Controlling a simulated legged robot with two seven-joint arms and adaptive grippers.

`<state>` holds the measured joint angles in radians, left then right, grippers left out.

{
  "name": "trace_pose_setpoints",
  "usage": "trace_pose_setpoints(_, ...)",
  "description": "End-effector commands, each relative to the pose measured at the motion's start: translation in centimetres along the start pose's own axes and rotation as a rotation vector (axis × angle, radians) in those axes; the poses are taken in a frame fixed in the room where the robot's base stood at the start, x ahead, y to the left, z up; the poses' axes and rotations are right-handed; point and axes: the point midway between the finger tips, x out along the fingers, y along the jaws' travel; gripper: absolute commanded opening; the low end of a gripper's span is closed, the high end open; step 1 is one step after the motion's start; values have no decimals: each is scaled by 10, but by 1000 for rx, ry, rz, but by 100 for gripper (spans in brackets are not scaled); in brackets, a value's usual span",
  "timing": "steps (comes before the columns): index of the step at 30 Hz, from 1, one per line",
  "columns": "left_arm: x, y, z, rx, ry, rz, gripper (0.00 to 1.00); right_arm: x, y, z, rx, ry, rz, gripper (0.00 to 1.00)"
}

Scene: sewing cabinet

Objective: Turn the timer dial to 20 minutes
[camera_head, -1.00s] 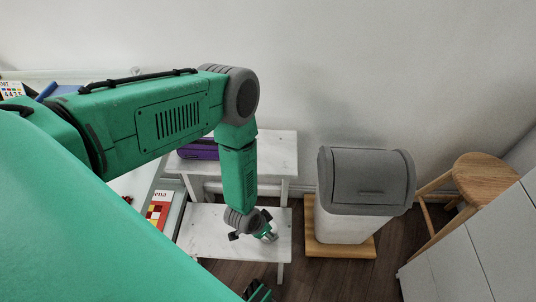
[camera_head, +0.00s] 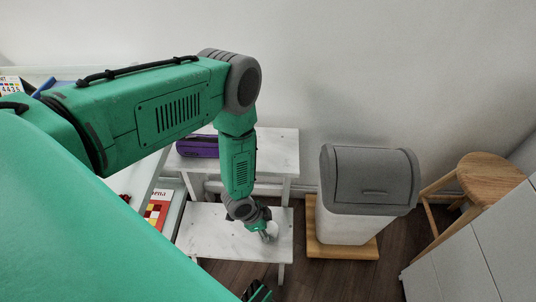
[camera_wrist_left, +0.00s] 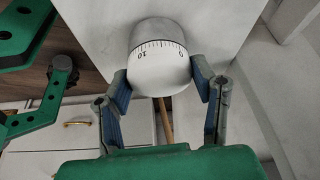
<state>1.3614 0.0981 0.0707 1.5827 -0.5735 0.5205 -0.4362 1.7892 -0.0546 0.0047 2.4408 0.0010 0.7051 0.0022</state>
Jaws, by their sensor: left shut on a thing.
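The timer (camera_wrist_left: 160,62) is a small round thing with a grey end and a white part with a scale. The figures 10 and 0 show upside down, with the 10 left of the middle and the 0 to the right. My left gripper (camera_wrist_left: 163,85) has its blue-padded fingers on either side of the white part and is shut on it. In the head view the left gripper (camera_head: 265,229) is low over the lower white step, where the timer is mostly hidden. A green and black part of mine, possibly the right gripper (camera_head: 257,292), shows at the bottom edge.
The white step stool (camera_head: 205,232) has a purple case (camera_head: 198,146) on its upper step. A grey-lidded bin (camera_head: 368,182) stands on a wooden base to the right. A wooden stool (camera_head: 490,178) and white cabinets (camera_head: 470,255) are further right. The lower step is otherwise clear.

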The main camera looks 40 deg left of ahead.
Motion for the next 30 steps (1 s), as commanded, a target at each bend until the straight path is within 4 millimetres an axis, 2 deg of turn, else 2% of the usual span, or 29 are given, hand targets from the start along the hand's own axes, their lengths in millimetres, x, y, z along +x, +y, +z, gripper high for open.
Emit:
trace_pose_setpoints(10,1,5,1,2,-2,9,23,0,0,0,0,0,0,0)
trace_pose_setpoints(11,1,5,1,2,-2,9,62,0,0,0,0,0,0,0)
trace_pose_setpoints(12,1,4,1,2,-2,8,73,0,0,0,0,0,0,0)
trace_pose_setpoints(23,-6,2,0,2,0,4,73,0,0,2,0,2,0,0)
trace_pose_setpoints(26,-20,1,-1,2,1,3,73,-1,0,2,0,2,0,0)
trace_pose_setpoints(30,-49,1,-1,1,0,3,73,-1,0,1,0,3,0,0)
